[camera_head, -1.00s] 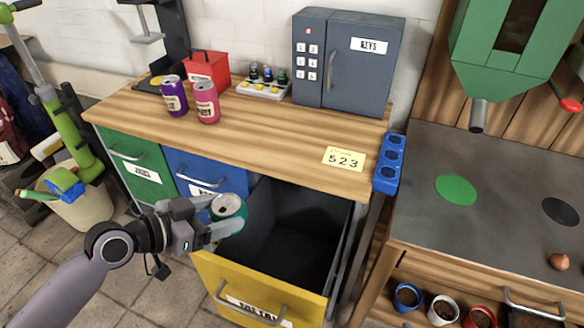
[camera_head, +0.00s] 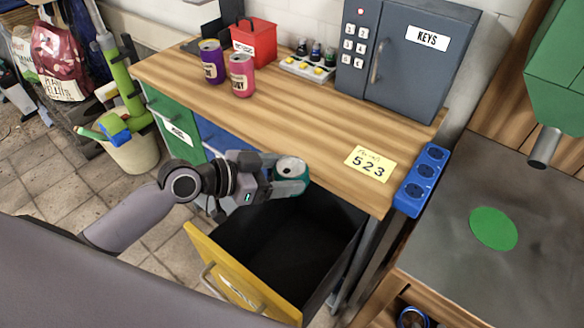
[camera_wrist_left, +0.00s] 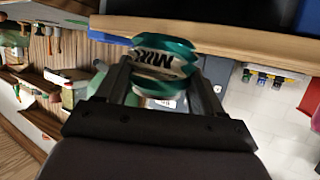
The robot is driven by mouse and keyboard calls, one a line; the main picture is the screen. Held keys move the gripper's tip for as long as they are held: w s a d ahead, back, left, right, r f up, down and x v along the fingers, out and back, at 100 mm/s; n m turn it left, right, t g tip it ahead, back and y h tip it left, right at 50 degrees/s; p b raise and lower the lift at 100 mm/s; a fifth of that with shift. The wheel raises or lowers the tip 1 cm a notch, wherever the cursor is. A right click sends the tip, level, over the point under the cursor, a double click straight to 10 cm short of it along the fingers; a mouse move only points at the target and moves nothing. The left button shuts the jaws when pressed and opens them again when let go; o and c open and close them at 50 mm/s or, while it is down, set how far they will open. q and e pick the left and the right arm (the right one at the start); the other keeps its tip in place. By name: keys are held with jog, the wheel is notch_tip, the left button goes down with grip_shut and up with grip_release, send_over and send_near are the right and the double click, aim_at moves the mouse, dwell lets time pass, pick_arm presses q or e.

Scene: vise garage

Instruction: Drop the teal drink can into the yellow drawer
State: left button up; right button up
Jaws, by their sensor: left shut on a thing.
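The teal drink can (camera_head: 291,170) is held by my left gripper (camera_head: 284,180), its top facing up in the head view. In the left wrist view the can (camera_wrist_left: 160,64) sits between the two fingers of the left gripper (camera_wrist_left: 163,82). The yellow drawer (camera_head: 235,272) is pulled open below the wooden worktop. Its dark inside (camera_head: 290,240) looks empty where it shows. The can is above the drawer's back left part, near the worktop's front edge. My right gripper is not in view.
The worktop (camera_head: 290,130) carries a purple can (camera_head: 213,62), a pink can (camera_head: 242,75), a red box (camera_head: 254,40) and a dark key safe (camera_head: 410,50). A blue socket strip (camera_head: 421,180) is on its right end. Green (camera_head: 175,125) and blue (camera_head: 215,138) drawers are shut at left.

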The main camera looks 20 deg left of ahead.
pick_arm(q)
notch_tip(320, 180, down, 6)
jog(key=b, duration=0.5)
jog(key=o, duration=1.2)
jog(key=shift+c, duration=0.2)
notch_tip(320, 180, up, 20)
jog(key=p, duration=0.2)
send_over(280, 169)
jog(key=shift+d, duration=0.1)
